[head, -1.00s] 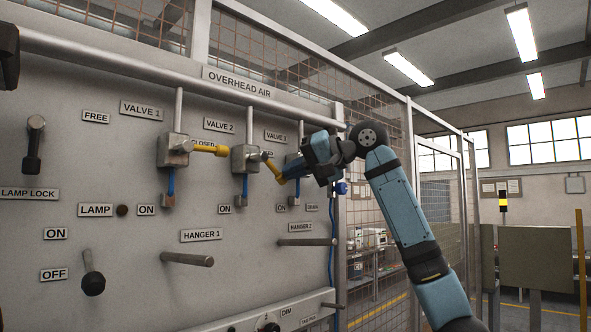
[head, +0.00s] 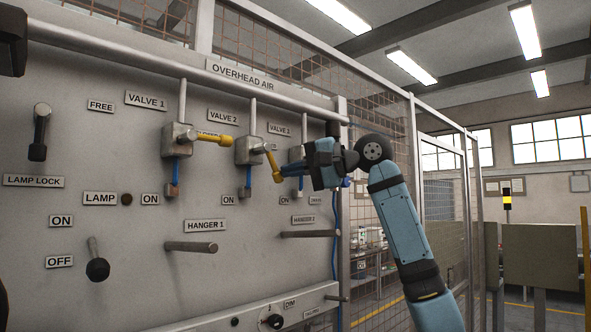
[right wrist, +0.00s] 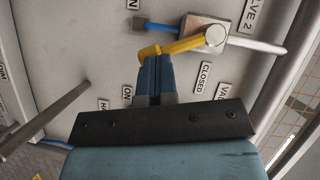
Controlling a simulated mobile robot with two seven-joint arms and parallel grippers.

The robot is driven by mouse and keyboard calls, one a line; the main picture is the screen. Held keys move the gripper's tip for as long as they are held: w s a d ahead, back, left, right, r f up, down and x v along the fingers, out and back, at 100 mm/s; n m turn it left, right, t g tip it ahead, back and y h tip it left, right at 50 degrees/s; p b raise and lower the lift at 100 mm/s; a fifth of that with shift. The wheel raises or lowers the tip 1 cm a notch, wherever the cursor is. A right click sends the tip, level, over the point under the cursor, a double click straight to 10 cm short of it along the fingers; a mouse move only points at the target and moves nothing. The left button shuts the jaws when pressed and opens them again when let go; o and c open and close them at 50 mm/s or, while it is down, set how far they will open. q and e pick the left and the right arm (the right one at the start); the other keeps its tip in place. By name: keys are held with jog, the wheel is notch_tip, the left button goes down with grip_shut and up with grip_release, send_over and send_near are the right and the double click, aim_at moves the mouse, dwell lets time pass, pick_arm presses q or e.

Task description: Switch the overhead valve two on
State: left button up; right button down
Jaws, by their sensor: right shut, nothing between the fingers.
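Valve two is a grey metal block (head: 249,150) under the VALVE 2 label (head: 223,116). Its yellow lever (head: 273,164) slants steeply down and a little right in the head view. In the right wrist view the yellow lever (right wrist: 175,47) lies near the line of the blue outlet hose, its end at the fingertips. My right gripper (head: 284,172) is shut with nothing between its fingers. Its blue fingertips (right wrist: 152,62) are at the lever's free end and seem to touch it. My left gripper is not in view.
Valve one (head: 180,140) is to the left, its yellow lever (head: 213,139) pointing right. Valve three (head: 297,153) is partly hidden behind my right gripper. Hanger pegs (head: 191,247) stick out below. A mesh fence (head: 379,130) stands right of the panel.

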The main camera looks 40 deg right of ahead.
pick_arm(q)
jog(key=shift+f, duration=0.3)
pick_arm(e)
jog(key=shift+a+f+m+t+y, duration=0.4)
jog(key=shift+a+f+m+y, duration=0.15)
jog(key=shift+m, duration=0.45)
jog(key=shift+a+f, duration=0.2)
jog(key=shift+a, duration=0.25)
dwell(0.4)
dwell(0.5)
